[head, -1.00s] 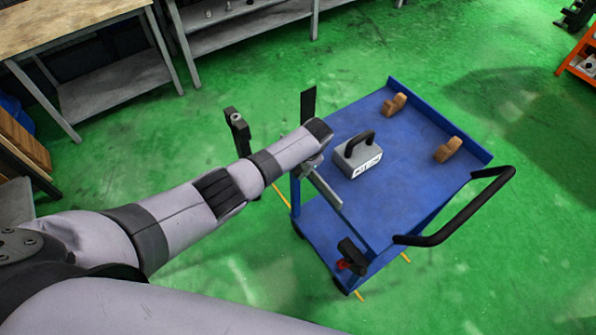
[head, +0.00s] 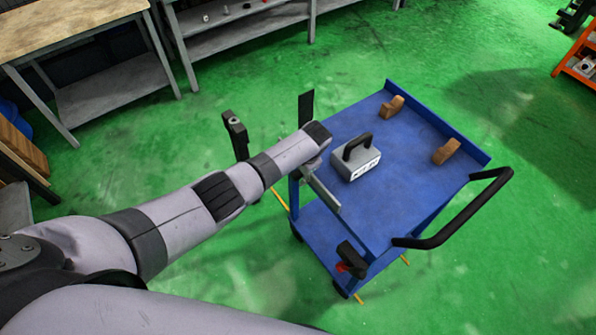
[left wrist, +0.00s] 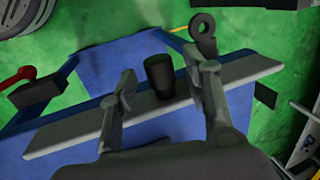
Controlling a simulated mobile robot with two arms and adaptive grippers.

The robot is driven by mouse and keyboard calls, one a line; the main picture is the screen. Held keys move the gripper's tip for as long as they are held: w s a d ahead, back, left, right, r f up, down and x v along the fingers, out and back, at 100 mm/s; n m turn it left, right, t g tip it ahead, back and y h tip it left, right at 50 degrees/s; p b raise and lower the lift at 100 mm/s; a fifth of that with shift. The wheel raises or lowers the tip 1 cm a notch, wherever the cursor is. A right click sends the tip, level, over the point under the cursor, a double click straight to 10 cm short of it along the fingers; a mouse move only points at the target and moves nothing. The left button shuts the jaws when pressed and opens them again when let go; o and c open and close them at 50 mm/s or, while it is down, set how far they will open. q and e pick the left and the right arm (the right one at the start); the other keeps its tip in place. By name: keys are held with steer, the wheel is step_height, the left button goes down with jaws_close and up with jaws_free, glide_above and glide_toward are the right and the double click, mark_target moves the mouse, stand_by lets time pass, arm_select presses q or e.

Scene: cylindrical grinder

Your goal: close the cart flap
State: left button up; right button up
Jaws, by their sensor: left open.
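The blue cart (head: 400,165) stands right of centre in the head view. A long grey strip, which looks like its flap (head: 326,193), runs along the cart's near-left side. The flap also crosses the left wrist view (left wrist: 70,136) at a slant. My left gripper (left wrist: 168,76) is open, its two fingers over the flap. A dark cylindrical knob (left wrist: 159,78) shows between the fingers, with no visible grip on it. In the head view, my left wrist mostly hides the fingers and that end of the flap. My right gripper is not in view.
A grey block with a black handle (head: 355,162) and two brown blocks (head: 392,107) (head: 446,151) sit on the cart top. A black push handle (head: 462,222) juts out right. A black clamp with red (head: 350,261) is at the near corner. Green floor surrounds the cart.

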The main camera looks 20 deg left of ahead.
arm_select(q)
steer(key=shift+r, duration=0.1)
steer(key=v, duration=1.1)
steer(key=shift+d+r, duration=0.15)
steer(key=shift+r, duration=0.25)
